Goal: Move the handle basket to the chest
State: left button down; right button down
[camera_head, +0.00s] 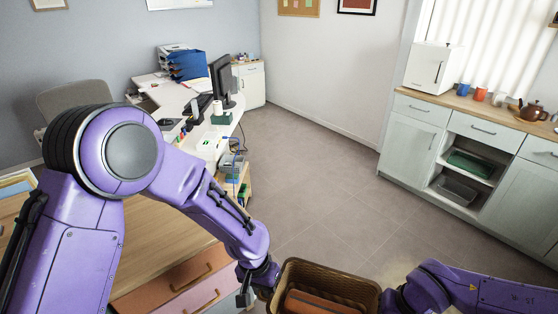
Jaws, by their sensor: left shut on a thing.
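The brown handle basket (293,272) is at the bottom middle of the head view, cut off by the lower edge. A reddish-brown item (318,303) lies inside it. My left gripper (259,284) is at the basket's left side and shut on it. My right gripper (388,302) is at the basket's right side; its fingers are hidden or cut off. A wooden-topped chest (165,252) with reddish drawer fronts and curved handles stands at the lower left, partly behind my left arm.
A white desk (172,102) with a monitor (222,80) and blue file trays (188,65) stands at the back left, a grey chair (75,98) beside it. White cabinets (410,137) line the right wall. The grey floor (320,170) between is clear.

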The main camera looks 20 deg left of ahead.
aim_at(174, 226)
jog(key=u, duration=0.65)
jog(key=i, duration=1.2)
jog(key=u, duration=1.05)
jog(key=i, duration=0.25)
jog(key=u, duration=0.3)
